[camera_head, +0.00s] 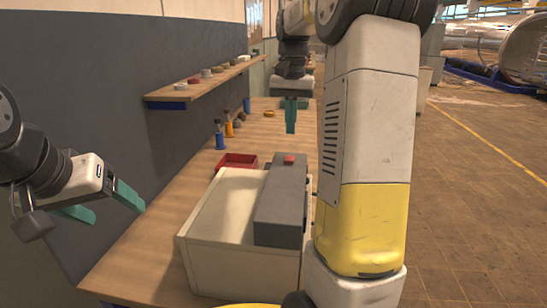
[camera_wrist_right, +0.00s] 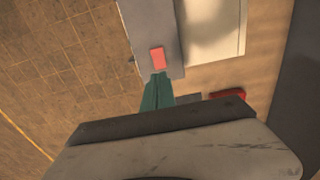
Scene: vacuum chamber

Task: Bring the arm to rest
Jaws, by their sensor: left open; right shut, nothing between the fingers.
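My left gripper (camera_head: 103,206) is at the left of the head view, with its two teal fingers spread apart and nothing between them. It is in front of the grey wall panel, left of the table. My right gripper (camera_head: 291,118) points down beyond the cream box (camera_head: 222,210), with its teal fingers together and empty. In the right wrist view the shut fingers (camera_wrist_right: 157,93) show just below the red button (camera_wrist_right: 157,57) of the grey block on the box. My right arm (camera_head: 370,130) fills the middle of the head view and hides part of the table.
The wooden table (camera_head: 150,240) carries a red tray (camera_head: 237,160) and several small bottles (camera_head: 220,135) near the wall. A wall shelf (camera_head: 200,82) holds small round items. The grey block (camera_head: 282,200) lies along the box's right side. Open floor (camera_head: 480,200) is at the right.

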